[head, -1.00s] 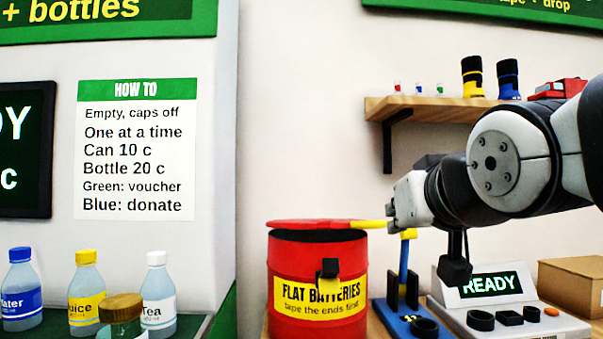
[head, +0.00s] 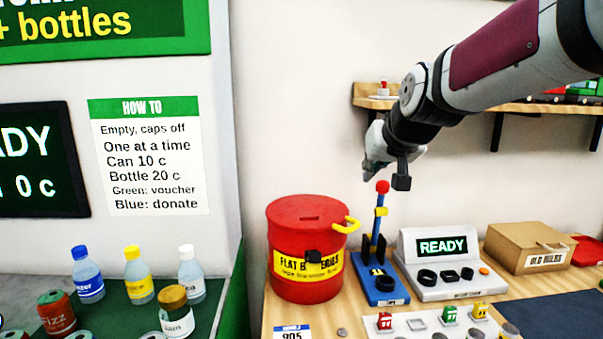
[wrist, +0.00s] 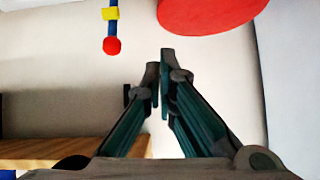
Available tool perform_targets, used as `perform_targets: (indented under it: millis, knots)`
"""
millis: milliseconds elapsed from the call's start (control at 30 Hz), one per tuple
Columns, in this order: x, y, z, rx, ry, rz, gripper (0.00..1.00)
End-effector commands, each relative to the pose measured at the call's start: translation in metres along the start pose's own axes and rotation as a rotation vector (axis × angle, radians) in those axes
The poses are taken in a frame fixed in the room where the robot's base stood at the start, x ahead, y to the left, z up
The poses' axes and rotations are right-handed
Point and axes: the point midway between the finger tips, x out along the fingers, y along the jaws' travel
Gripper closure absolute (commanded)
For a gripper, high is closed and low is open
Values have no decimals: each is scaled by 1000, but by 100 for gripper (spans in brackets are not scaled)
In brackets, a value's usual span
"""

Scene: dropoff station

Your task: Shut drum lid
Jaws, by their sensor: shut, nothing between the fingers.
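The red drum (head: 290,277), with a yellow "FLAT BATTERIES" label, stands on the wooden counter at centre-left in the head view. Its red lid (head: 300,217) lies flat over the drum top with no visible gap. The lid's yellow handle (head: 350,226) sticks out at the right. My gripper (head: 371,172) is above and to the right of the drum, apart from lid and handle. In the wrist view the fingers (wrist: 157,75) are shut and empty, and the red lid (wrist: 212,12) shows at the top edge.
A blue-based lever with a red ball (head: 382,187) stands right of the drum, just below my gripper. Beyond it are a READY console (head: 440,262) and a cardboard box (head: 525,247). A wall shelf (head: 515,107) is behind the arm. Bottles (head: 139,278) stand at left.

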Motion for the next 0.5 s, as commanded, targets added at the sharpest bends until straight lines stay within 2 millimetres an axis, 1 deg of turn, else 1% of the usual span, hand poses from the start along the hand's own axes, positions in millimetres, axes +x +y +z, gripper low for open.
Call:
perform_targets:
  millis: [33, 200, 333, 500]
  knots:
    - [-13, 1, -5, 6, -22, -3, 100]
    - [-27, 3, -8, 21, -79, -15, 100]
    - [-34, 4, -7, 30, -112, -23, 100]
    - [-37, 6, -6, 36, -133, -29, 100]
